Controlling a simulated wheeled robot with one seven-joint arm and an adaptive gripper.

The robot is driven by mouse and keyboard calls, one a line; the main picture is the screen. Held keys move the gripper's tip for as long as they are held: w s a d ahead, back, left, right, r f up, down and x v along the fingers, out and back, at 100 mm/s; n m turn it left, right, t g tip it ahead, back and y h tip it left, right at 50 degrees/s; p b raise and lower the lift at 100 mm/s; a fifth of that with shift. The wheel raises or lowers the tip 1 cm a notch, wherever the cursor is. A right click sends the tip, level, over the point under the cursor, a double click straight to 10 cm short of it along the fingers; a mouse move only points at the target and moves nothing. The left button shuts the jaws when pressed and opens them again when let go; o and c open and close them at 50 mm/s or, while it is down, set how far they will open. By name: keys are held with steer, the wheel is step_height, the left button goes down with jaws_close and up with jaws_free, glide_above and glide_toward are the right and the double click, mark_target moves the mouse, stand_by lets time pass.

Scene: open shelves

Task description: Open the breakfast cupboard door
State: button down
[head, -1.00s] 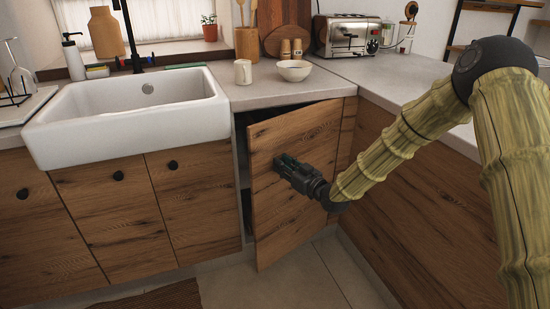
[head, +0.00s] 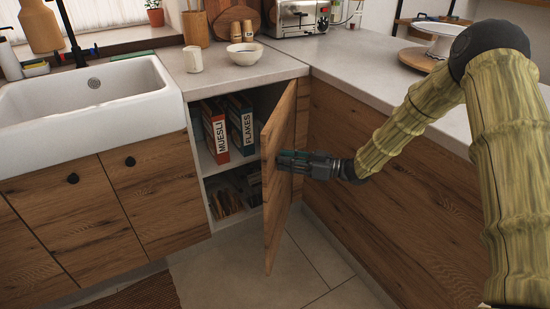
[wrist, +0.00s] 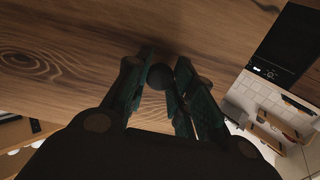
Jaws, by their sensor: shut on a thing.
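The breakfast cupboard door (head: 278,170) is a wooden panel below the counter, right of the sink. It stands well open, swung out from its right side. My gripper (head: 284,160) is at the door's outer face near its free edge. In the wrist view its two fingers (wrist: 160,82) are shut around a dark round knob (wrist: 160,76) on the wooden face. In the head view the knob is hidden by the fingers. Inside the cupboard (head: 207,165) a red MUESLI box (head: 216,135) and a dark FLAKES box (head: 241,125) stand on the upper shelf.
A white sink (head: 95,110) is at the left. A mug (head: 193,59), a white bowl (head: 245,53) and a toaster (head: 297,18) stand on the counter (head: 270,75). Wooden fronts (head: 370,190) lie to the right of the door. The floor (head: 235,265) in front is clear.

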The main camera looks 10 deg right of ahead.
steer(key=shift+s+d+g, duration=0.15)
steer(key=shift+d+g, duration=0.15)
steer(key=shift+d, duration=0.25)
steer(key=c, duration=1.2)
jaws_free()
steer(key=shift+v, duration=3.75)
steer(key=shift+f, duration=0.1)
steer(key=shift+c, duration=0.3)
